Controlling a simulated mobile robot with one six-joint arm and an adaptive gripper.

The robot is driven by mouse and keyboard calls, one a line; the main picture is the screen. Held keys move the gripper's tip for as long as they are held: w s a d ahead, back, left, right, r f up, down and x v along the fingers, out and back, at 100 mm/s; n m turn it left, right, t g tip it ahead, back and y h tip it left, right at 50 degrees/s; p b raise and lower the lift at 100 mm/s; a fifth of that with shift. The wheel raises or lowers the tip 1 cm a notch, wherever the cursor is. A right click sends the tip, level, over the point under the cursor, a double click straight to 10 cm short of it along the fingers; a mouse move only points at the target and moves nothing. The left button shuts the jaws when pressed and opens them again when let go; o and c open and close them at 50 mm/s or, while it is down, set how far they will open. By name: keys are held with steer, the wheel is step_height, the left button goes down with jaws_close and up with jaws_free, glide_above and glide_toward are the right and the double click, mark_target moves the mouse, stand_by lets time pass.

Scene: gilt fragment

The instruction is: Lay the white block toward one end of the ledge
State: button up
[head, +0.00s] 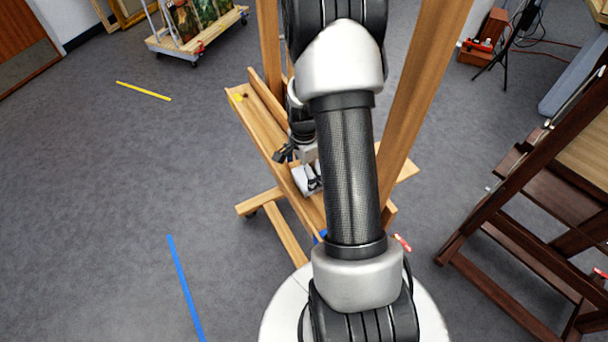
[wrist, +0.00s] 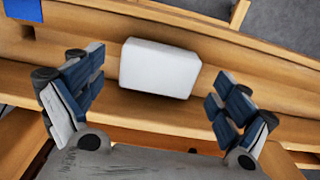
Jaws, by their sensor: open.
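The white block (wrist: 160,68) lies on the wooden ledge (wrist: 275,72) in the wrist view, ahead of and between my two fingers. My gripper (wrist: 158,108) is open, one blue-padded finger on each side, with a gap beside the block on both sides. In the head view the ledge (head: 262,125) runs across the easel from upper left to lower right. My gripper (head: 299,166) is over its middle part, and my arm hides much of it. A little of the white block (head: 301,182) shows beside the fingers.
A yellow mark (head: 237,97) is at the ledge's far end and a blue patch (wrist: 22,10) at the other. The easel's uprights (head: 428,75) rise beside my arm. A dark wooden easel (head: 500,215) stands at right. Grey floor at left is open.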

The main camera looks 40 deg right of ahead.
mark_target(304, 177)
steer(key=a+r+n+t+p, duration=0.1)
steer(key=a+r+n, duration=0.25)
steer(key=r, duration=0.65)
steer(key=a+r+n+p, duration=0.15)
steer(key=a+r, duration=0.25)
steer(key=r, duration=0.5)
steer(key=s+a+r+n+t, duration=0.3)
steer(key=s+a+r+n, duration=0.9)
steer(key=s+a+n, duration=0.3)
steer(key=shift+a+r+n+t+b, duration=0.2)
steer(key=shift+a+n+t+b, duration=0.15)
steer(key=shift+a, duration=0.25)
steer(key=shift+f, duration=0.1)
